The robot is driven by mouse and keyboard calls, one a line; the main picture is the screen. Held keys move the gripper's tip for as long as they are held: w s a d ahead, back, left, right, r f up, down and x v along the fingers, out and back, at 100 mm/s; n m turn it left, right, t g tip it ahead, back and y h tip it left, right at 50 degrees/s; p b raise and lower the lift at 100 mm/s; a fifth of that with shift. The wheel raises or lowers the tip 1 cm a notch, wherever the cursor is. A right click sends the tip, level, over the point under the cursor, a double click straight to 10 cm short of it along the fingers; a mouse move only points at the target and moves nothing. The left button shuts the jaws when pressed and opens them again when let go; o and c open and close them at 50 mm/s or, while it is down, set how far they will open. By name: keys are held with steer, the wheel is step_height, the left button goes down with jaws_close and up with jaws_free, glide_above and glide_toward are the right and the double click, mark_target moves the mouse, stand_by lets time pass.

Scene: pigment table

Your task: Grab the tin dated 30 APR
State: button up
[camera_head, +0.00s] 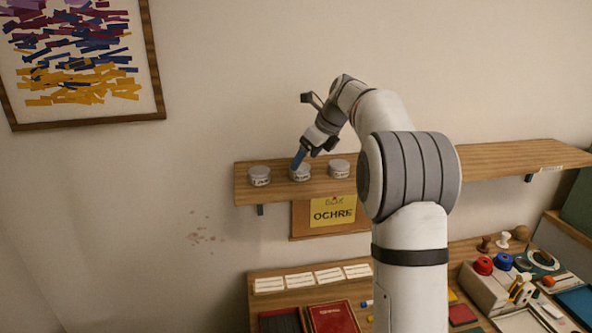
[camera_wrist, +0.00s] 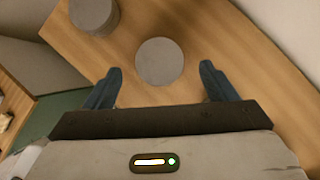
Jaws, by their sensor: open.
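Three round grey tins stand in a row on the wall shelf in the head view: a left tin (camera_head: 260,177), a middle tin (camera_head: 300,174) and a right tin (camera_head: 339,170). Their front labels are too small to read, so I cannot tell which is dated 30 APR. My gripper (camera_head: 299,159) is right above the middle tin, its blue fingers overlapping the tin's top edge. In the wrist view my gripper (camera_wrist: 160,84) is open, and a tin's round lid (camera_wrist: 159,62) lies ahead, centred between the fingertips. Another tin (camera_wrist: 92,14) shows at the upper left.
The wooden shelf (camera_head: 490,158) runs along the wall, its right part bare. A yellow OCHRE card (camera_head: 332,212) hangs below it. The lower table holds white label strips (camera_head: 300,281), a red book (camera_head: 333,318) and paint items at the right.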

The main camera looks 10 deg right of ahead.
mark_target(302, 167)
steer(key=x, duration=0.3)
steer(key=shift+a+f, duration=0.1)
steer(key=shift+f, duration=0.05)
steer(key=shift+c, duration=0.2)
steer(key=c, duration=1.1)
